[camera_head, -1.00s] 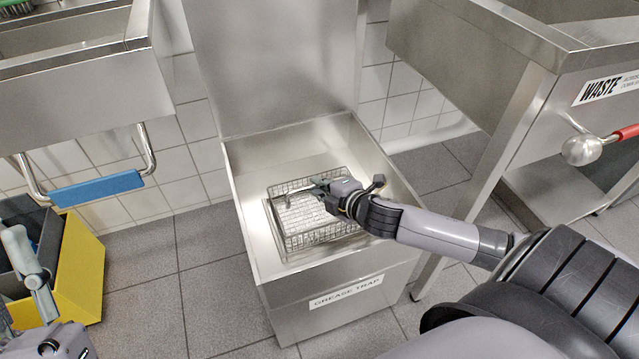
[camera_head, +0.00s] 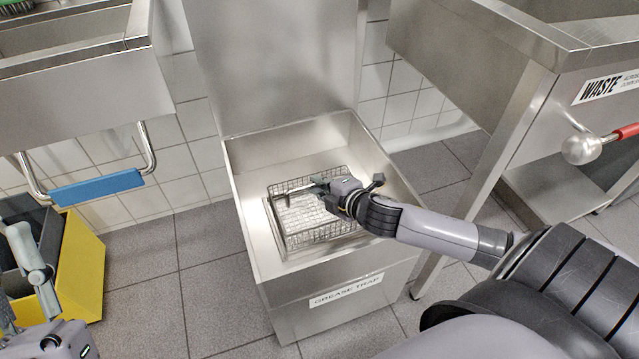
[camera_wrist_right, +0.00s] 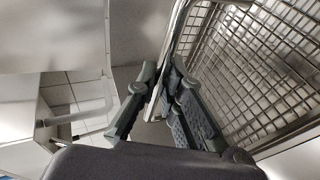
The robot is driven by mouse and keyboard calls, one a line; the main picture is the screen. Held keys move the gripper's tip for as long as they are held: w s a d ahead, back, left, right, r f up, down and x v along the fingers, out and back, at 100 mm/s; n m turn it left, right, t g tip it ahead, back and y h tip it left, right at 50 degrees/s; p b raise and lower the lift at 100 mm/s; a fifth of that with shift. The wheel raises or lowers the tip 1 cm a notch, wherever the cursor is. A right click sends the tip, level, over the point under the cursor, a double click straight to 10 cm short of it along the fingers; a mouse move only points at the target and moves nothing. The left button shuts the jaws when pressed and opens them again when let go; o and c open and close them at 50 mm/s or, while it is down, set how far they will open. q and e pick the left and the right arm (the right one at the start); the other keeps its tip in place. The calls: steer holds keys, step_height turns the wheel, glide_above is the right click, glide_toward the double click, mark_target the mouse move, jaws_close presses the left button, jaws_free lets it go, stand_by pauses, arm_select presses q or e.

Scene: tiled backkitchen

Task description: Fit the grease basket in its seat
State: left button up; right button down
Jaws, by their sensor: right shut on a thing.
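The wire grease basket (camera_head: 306,226) sits low inside the open steel grease trap (camera_head: 268,288), over or in the framed opening in its floor; I cannot tell whether it is fully down. My right gripper (camera_head: 318,188) reaches in from the right and is shut on the basket's handle. In the right wrist view, the fingers (camera_wrist_right: 165,98) close on a metal bar beside the basket's mesh (camera_wrist_right: 250,75). My left gripper (camera_head: 60,343) is only partly in view at the lower left corner; its fingers are not clear.
The trap's raised lid (camera_head: 275,65) stands behind it. A steel unit marked WASTE (camera_head: 540,100) with a red-handled lever (camera_head: 583,150) is to the right. A sink with a blue-gripped bar (camera_head: 97,188) and a yellow bin (camera_head: 82,265) are to the left. Tiled floor lies between.

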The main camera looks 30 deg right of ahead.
arm_select(q)
steer(key=shift+w+f, duration=0.1)
steer(key=shift+w, duration=0.05)
arm_select(e)
steer(key=shift+r, duration=0.1)
arm_select(q)
steer(key=shift+w+d+f+g+y+p, duration=0.1)
steer(key=shift+w+f+g+y+p, duration=0.35)
steer(key=shift+w+f+g, duration=0.55)
arm_select(e)
steer(key=shift+w, duration=0.1)
arm_select(q)
steer(key=shift+r, duration=0.1)
stand_by(0.5)
arm_select(e)
steer(key=shift+f, duration=0.3)
steer(key=c, duration=1.6)
jaws_free()
steer(key=shift+c, duration=0.2)
arm_select(q)
steer(key=shift+s+r, duration=0.15)
steer(key=shift+s, duration=0.1)
arm_select(e)
steer(key=shift+f, duration=0.15)
